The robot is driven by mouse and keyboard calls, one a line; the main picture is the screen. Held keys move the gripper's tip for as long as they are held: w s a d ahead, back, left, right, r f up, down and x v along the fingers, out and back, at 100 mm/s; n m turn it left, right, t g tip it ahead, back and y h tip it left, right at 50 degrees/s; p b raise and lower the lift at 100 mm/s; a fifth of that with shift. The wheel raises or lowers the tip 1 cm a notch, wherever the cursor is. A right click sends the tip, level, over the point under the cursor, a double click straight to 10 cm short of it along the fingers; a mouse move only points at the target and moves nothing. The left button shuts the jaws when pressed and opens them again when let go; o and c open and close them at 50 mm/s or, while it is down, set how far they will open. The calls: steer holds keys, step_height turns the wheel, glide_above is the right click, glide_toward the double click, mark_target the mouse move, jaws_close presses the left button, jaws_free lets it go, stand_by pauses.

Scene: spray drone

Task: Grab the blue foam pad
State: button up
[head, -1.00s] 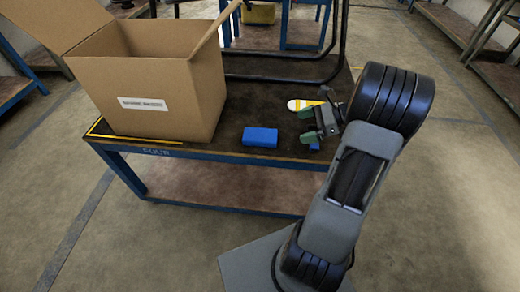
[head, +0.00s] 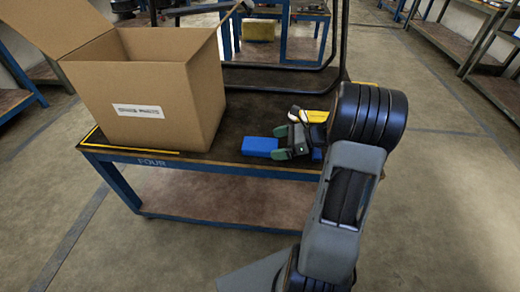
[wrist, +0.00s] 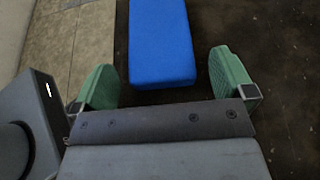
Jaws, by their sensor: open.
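The blue foam pad (head: 260,147) lies flat on the dark tabletop (head: 205,157), near its front edge and to the right of the cardboard box. In the wrist view the pad (wrist: 161,42) extends away from just beyond the palm, its near end reaching into the gap between the green fingers. My gripper (head: 283,143) is open, with its green fingertips just right of the pad in the head view. In the wrist view my gripper (wrist: 163,70) shows a clear gap on both sides of the pad. The wrist blocks part of the table behind it.
An open cardboard box (head: 150,85) with a white label stands on the table's left. A yellow and white item (head: 315,115) lies behind my gripper, and a small blue thing (head: 317,154) shows beside it. A black tube frame (head: 280,78) stands at the back.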

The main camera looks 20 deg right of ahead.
mark_target(260, 147)
steer(key=shift+b+x, duration=0.3)
steer(key=shift+x, duration=1.05)
steer(key=c, duration=0.9)
